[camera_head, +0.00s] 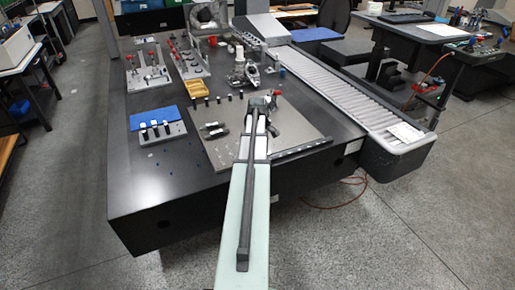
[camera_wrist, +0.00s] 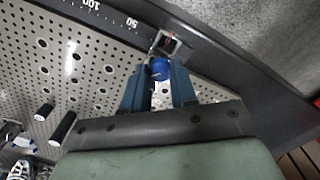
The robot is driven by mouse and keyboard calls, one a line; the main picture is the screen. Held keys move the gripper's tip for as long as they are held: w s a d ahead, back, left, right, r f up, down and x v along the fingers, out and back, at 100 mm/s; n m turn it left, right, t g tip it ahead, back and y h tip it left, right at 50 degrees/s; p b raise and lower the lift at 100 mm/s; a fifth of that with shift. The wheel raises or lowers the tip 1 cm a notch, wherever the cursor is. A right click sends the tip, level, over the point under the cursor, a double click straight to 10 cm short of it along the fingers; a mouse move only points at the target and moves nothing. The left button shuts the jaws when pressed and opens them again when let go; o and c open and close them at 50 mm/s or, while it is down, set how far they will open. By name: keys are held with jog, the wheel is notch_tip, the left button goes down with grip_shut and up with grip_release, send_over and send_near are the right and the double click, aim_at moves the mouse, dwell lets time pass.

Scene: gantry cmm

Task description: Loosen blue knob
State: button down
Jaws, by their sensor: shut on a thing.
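In the wrist view the blue knob (camera_wrist: 159,69) sits between the two dark blue fingers of my gripper (camera_wrist: 160,84). The fingers are shut on it. A square metal piece with an opening (camera_wrist: 166,45) shows just beyond the knob, by the edge of the perforated plate. In the head view my arm reaches over the near edge of the plate, and my gripper (camera_head: 268,104) is small there. The knob cannot be made out in that view.
The perforated plate (camera_head: 222,150) lies on a dark table (camera_head: 135,185). A ruler-marked rail (camera_wrist: 107,12) runs along its edge. Black posts (camera_wrist: 63,126) stand on the plate. A blue block (camera_head: 143,121) is at left, and a roller conveyor (camera_head: 330,88) is at right.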

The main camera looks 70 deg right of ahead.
jog(key=shift+n, duration=0.6)
jog(key=c, duration=0.9)
grip_release()
jog(key=shift+r, duration=0.1)
notch_tip(320, 180, up, 14)
jog(key=shift+f, duration=0.15)
